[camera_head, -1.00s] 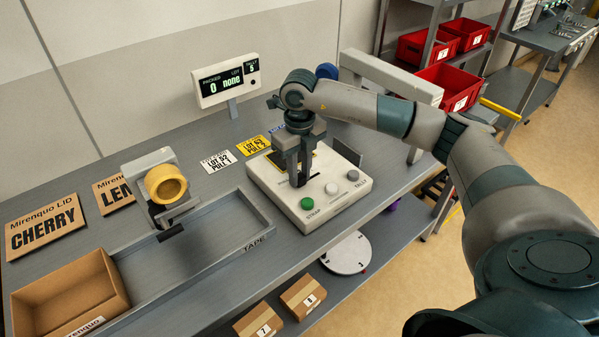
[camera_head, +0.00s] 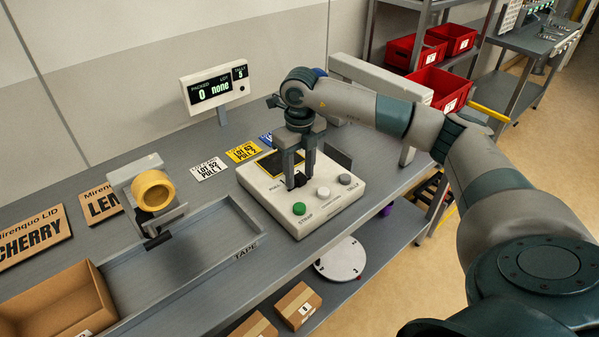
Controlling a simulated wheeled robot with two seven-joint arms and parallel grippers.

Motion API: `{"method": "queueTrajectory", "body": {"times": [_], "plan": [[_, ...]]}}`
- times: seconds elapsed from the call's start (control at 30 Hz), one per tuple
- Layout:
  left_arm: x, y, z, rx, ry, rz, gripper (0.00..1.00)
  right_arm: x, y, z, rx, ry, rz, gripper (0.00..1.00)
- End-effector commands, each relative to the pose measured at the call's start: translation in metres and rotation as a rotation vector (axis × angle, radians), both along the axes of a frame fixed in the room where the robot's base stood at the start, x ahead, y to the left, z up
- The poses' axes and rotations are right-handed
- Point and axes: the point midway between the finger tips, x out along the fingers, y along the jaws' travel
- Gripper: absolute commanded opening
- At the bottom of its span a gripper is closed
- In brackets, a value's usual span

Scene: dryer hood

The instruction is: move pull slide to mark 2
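A white control box (camera_head: 329,207) stands on the bench with a green button (camera_head: 299,209), a pale button (camera_head: 323,192) and a grey button (camera_head: 345,179) along its front. My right gripper (camera_head: 298,181) points down over the box. Its two fingers are apart, one on each side of a small dark piece that looks like the slide's knob; I cannot tell whether they touch it. The word "PULL" shows partly on the box left of the fingers. The gripper hides most of the slide and its marks, so its setting cannot be read. My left gripper is out of view.
A display (camera_head: 215,88) reads packed 0, lot none. White (camera_head: 209,168) and yellow (camera_head: 243,151) lot cards lie behind the box. A tape roll (camera_head: 153,190) on its holder, a tray (camera_head: 236,222) and a cardboard box (camera_head: 97,290) are at left. Red bins (camera_head: 440,87) stand behind.

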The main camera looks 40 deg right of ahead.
Motion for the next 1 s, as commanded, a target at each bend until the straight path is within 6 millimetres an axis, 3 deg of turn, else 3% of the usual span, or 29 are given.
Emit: {"method": "queueTrajectory", "body": {"times": [0.27, 0.43, 0.8, 0.9, 1.0], "plan": [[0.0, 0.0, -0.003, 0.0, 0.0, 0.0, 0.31, 0.0, 0.0, 0.006, 0.0, -0.001, 0.0, 0.42], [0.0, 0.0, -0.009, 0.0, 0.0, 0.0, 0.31, 0.001, 0.0, 0.022, 0.0, -0.002, 0.0, 0.42], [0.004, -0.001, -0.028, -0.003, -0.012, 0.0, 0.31, 0.001, 0.0, 0.092, 0.0, -0.006, 0.0, 0.42], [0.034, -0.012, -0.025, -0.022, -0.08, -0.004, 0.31, 0.001, 0.0, 0.113, 0.0, -0.004, 0.001, 0.42], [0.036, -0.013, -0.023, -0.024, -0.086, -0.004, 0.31, 0.001, 0.0, 0.13, 0.0, -0.003, 0.0, 0.42]]}}
